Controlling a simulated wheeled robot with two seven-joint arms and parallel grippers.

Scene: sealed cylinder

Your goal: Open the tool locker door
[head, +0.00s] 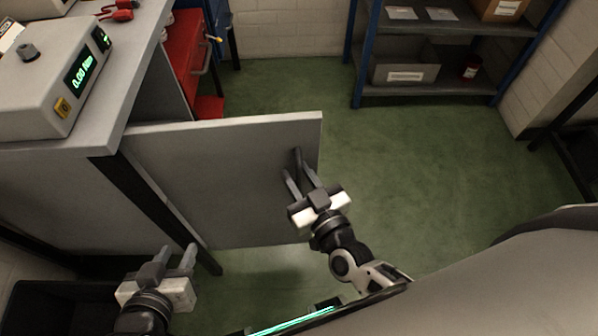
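The tool locker door (225,180) is a flat grey panel. It stands swung out to the right from the bench's dark corner post (140,195), with its free edge over the green floor. My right gripper (293,163) is at the door's near face, close to its free edge. Its two dark fingers are apart, with a gap showing between them. A door handle is not clearly distinguishable there, and I cannot tell whether the fingers touch the door. My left gripper (174,252) is at the lower left, near the post's foot, fingers apart and empty.
A grey bench (125,75) at the left carries a box with a green display (55,75). Red drawers (185,45) stand behind the door. A blue-framed shelf (440,50) stands at the back. Green floor (400,150) right of the door is clear.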

